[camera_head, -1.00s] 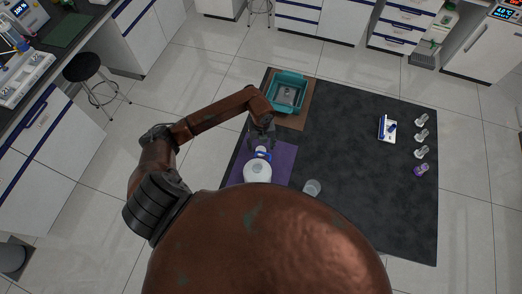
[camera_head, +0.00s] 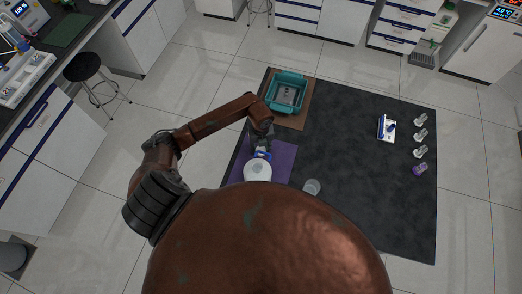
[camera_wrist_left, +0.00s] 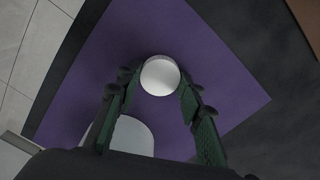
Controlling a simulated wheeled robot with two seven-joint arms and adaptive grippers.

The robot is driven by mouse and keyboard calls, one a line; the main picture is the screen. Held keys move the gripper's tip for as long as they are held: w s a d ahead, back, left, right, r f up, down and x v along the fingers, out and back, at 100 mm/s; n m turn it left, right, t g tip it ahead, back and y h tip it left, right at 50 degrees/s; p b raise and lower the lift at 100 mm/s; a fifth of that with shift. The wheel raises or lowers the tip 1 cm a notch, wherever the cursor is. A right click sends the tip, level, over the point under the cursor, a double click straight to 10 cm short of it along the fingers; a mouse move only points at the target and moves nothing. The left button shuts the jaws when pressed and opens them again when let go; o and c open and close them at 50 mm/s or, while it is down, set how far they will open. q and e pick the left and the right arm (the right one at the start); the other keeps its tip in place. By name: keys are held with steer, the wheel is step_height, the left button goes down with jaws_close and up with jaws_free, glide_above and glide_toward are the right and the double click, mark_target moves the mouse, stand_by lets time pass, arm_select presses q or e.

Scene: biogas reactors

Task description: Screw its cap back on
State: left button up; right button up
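A small round white piece (camera_wrist_left: 160,76), apparently a cap or the top of a container, shows in the left wrist view over the purple mat (camera_wrist_left: 95,75). My left gripper (camera_wrist_left: 156,85) has its green-padded fingers apart on either side of it, and I see no firm contact. A larger white container (camera_wrist_left: 133,136) is partly hidden behind the gripper. In the head view this white container (camera_head: 257,172) stands on the mat, just in front of a small white-and-blue item (camera_head: 263,155) under my left gripper (camera_head: 261,147). My right gripper is not in view.
A teal bin (camera_head: 287,92) stands on a brown mat at the back. A clear cup (camera_head: 312,187) stands right of the purple mat. A blue-and-white item (camera_head: 387,128) and several small containers (camera_head: 421,135) are at the right. The dark mat's middle (camera_head: 345,155) is clear.

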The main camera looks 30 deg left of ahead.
arm_select(q)
steer(key=shift+c, duration=0.8)
steer(key=shift+r, duration=0.15)
steer(key=shift+r, duration=0.3)
step_height(320, 180, up, 17)
steer(key=b, duration=0.2)
steer(key=shift+r, duration=0.1)
